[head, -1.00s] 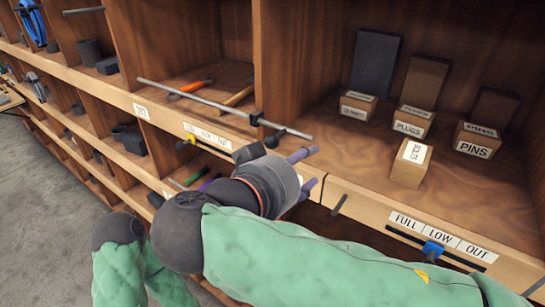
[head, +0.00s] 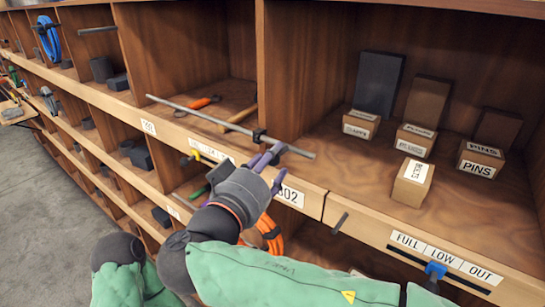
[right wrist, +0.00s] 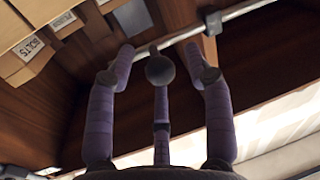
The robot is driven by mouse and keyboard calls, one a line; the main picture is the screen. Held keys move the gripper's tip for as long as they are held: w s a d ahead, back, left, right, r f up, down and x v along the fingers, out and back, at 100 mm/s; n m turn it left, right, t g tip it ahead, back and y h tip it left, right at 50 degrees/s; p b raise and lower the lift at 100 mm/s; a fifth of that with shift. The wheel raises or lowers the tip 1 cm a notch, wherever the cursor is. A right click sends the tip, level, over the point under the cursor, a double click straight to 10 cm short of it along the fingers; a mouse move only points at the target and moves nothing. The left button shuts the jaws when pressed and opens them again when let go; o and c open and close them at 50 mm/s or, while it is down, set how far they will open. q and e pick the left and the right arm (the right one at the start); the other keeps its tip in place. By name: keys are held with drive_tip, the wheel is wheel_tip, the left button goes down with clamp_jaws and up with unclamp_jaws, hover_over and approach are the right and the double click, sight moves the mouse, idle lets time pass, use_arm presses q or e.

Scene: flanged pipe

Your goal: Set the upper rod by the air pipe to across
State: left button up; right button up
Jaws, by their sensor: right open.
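A long thin grey rod (head: 195,112) lies along the shelf front, with a dark collar (head: 259,135) near its right part. In the right wrist view the grey rod (right wrist: 180,38) crosses above the fingertips, with the collar (right wrist: 213,22) on it. My right gripper (head: 270,163) has purple fingers just below the rod, near the collar. My left gripper is out of view. I cannot tell which part is the air pipe.
Small boxes, including one marked PINS (head: 481,160), stand on the right shelf. A blue slider (head: 435,270) sits under the FULL, LOW, OUT labels. A short dark peg (head: 340,222) sticks out of the shelf front. An orange coil (head: 268,232) hangs below my gripper.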

drive_tip(key=shift+w+d, duration=0.35)
drive_tip(key=shift+w, duration=0.3)
clamp_jaws()
drive_tip(key=shift+f, duration=0.1)
